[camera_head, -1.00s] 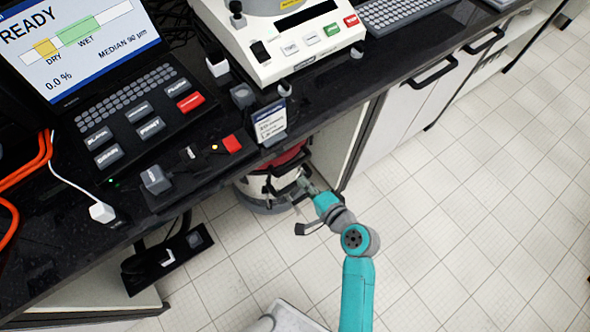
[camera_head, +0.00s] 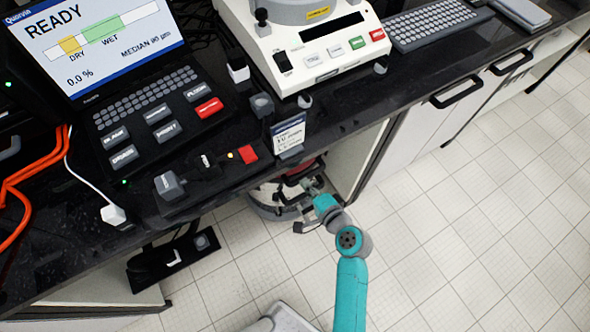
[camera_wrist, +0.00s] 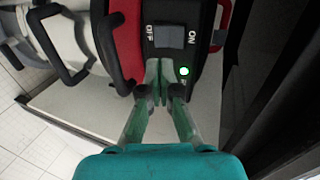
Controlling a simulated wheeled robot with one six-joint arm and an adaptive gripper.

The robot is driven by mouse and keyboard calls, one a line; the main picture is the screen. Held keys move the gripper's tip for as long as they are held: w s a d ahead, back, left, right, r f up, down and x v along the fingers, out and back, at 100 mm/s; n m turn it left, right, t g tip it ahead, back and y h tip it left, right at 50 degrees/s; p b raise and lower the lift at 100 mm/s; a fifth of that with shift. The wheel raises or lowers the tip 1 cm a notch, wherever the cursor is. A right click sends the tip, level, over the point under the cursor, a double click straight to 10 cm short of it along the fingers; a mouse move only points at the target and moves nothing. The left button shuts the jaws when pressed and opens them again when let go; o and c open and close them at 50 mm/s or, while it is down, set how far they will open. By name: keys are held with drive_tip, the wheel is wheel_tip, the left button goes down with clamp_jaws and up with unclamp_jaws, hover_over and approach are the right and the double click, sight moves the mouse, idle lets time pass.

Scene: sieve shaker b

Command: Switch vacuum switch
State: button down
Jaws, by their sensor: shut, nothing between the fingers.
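The vacuum switch (camera_wrist: 176,36) is a dark rocker marked OFF on the left and ON on the right in the wrist view. It sits on the dark top of the vacuum (camera_wrist: 130,40), which has red trim. A green light (camera_wrist: 184,71) glows below the ON side. My gripper (camera_wrist: 166,66) is shut and empty, with its fingertips just below the rocker; I cannot tell whether they touch the housing. In the head view, the vacuum (camera_head: 268,200) stands under the bench, partly hidden by the bench edge and my gripper (camera_head: 310,192).
White cabinets (camera_head: 420,120) stand to the right. The tiled floor (camera_head: 450,230) is open at the right.

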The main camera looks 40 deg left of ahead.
drive_tip(key=x, duration=0.7)
drive_tip(key=shift+w+a, duration=0.1)
drive_tip(key=shift+a, duration=0.2)
drive_tip(key=shift+w+a+f, duration=0.1)
drive_tip(key=shift+a+f, duration=0.1)
drive_tip(key=shift+r, duration=0.15)
drive_tip(key=shift+r, duration=0.7)
